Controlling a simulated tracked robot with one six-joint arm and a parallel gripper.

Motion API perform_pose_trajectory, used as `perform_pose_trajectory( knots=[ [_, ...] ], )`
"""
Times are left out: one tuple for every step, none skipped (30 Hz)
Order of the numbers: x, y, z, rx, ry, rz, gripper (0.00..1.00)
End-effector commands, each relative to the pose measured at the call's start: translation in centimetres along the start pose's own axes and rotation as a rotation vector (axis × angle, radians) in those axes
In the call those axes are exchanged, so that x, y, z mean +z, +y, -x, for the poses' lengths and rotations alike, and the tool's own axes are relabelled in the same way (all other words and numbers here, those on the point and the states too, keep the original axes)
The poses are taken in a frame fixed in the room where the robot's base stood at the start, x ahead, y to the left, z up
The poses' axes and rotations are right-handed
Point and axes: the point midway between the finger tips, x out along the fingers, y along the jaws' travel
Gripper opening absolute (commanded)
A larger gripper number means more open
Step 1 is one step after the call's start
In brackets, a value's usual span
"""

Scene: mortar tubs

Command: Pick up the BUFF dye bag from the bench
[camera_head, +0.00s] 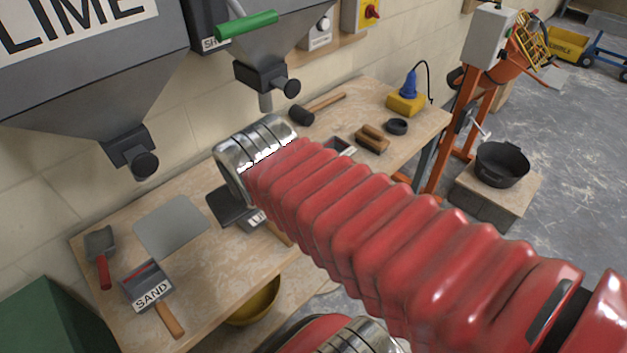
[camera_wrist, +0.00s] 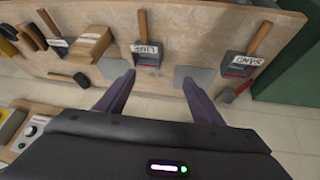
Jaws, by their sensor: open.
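I cannot make out a bag labelled BUFF in either view. In the wrist view a tan, block-like thing (camera_wrist: 90,44) lies on the bench (camera_wrist: 190,22), left of the LIME scoop (camera_wrist: 148,57); I see no readable label on it and cannot tell if it is the bag. My gripper (camera_wrist: 159,77) is open and empty, its two dark fingers apart in front of the bench edge near the LIME scoop. In the head view my red-sleeved arm hides the gripper and the middle of the bench (camera_head: 200,262).
A SAND scoop (camera_head: 148,285), trowel (camera_head: 101,250) and grey plate (camera_head: 171,226) lie on the bench's left part. A mallet (camera_head: 305,113), brush (camera_head: 372,139) and yellow box (camera_head: 405,103) lie at its far end. Hopper outlets (camera_head: 133,155) hang above. A bucket (camera_head: 502,163) stands at right.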

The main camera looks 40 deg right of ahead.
Motion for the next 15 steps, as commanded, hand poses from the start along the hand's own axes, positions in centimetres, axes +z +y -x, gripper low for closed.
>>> perform_pose_trajectory(
  knots=[
    [-0.3,1.8,-1.1,0.039,-0.002,-0.018,0.65],
    [-0.6,2.9,-1.6,0.062,0.003,-0.025,0.67],
    [-0.9,4.3,-2.4,0.091,0.008,-0.033,0.70],
    [-1.1,5.3,-2.9,0.111,0.011,-0.039,0.72],
    [-1.3,6.3,-3.4,0.132,0.015,-0.043,0.74],
    [-1.4,7.7,-4.1,0.158,0.019,-0.049,0.77],
    [-1.5,8.8,-4.6,0.176,0.020,-0.054,0.79],
    [-1.6,9.8,-5.1,0.194,0.023,-0.057,0.81],
    [-1.6,11.2,-5.7,0.217,0.025,-0.061,0.84],
    [-1.5,12.2,-6.2,0.232,0.027,-0.064,0.86],
    [-1.5,13.2,-6.7,0.247,0.030,-0.065,0.88],
    [-1.4,14.5,-7.3,0.266,0.031,-0.066,0.90],
    [-1.3,15.4,-7.7,0.279,0.033,-0.068,0.90],
    [-1.1,16.4,-8.1,0.292,0.034,-0.070,0.90],
    [-0.8,17.6,-8.7,0.307,0.035,-0.071,0.90]
  ],
)
